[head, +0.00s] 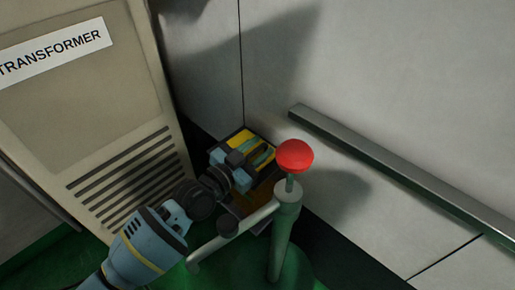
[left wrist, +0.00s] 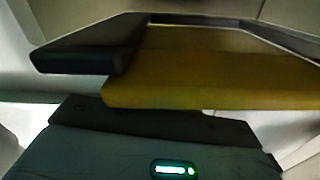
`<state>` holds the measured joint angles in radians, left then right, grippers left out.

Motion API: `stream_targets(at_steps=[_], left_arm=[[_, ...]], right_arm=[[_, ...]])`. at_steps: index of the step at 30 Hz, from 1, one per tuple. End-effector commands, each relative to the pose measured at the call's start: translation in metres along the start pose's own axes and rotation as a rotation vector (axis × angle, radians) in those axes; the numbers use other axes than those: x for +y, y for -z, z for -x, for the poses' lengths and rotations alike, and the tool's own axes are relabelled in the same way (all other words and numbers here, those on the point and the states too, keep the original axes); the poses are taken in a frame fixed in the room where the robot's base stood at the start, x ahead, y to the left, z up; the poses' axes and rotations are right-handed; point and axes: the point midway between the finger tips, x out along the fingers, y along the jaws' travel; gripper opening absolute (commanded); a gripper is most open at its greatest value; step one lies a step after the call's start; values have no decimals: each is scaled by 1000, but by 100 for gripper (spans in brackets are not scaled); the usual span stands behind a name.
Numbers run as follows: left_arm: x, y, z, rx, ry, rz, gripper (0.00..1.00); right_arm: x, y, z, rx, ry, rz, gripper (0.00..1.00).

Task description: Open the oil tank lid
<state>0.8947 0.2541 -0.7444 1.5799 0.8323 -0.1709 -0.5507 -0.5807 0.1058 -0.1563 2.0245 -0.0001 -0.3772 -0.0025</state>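A small dark-edged box, which looks like the oil tank (head: 270,138), stands low in the corner by the wall, with a yellow panel on its far part and brown-orange surfaces nearer. My left gripper (head: 238,166) is over its left side, at or very close to the yellow part. The left wrist view shows a flat yellow panel (left wrist: 220,75), probably the lid, with dark edges just beyond the gripper body. I cannot tell whether the lid is raised, or whether the fingers touch it. The fingertips are not clear. My right gripper is not in view.
A green post (head: 283,240) with a red knob (head: 294,156) and a side lever (head: 240,224) stands in front of the tank, close to my left arm. A beige transformer cabinet (head: 75,110) is at left. A metal rail (head: 400,165) runs along the right wall.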

Motion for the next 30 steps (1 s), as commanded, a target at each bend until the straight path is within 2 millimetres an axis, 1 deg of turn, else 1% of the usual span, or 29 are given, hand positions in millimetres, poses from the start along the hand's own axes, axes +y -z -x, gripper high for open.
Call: stream_targets(at_steps=[2,5,9,10,23,30], left_arm=[[0,0,0,0,0,0,33],[0,0,0,0,0,0,21],[0,0,0,0,0,0,2],[0,0,0,0,0,0,0],[-2,2,0,0,1,14,0],[-10,13,0,1,2,114,0]], right_arm=[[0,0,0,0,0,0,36],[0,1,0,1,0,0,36],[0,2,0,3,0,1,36],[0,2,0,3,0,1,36],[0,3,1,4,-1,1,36],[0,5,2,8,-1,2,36]])
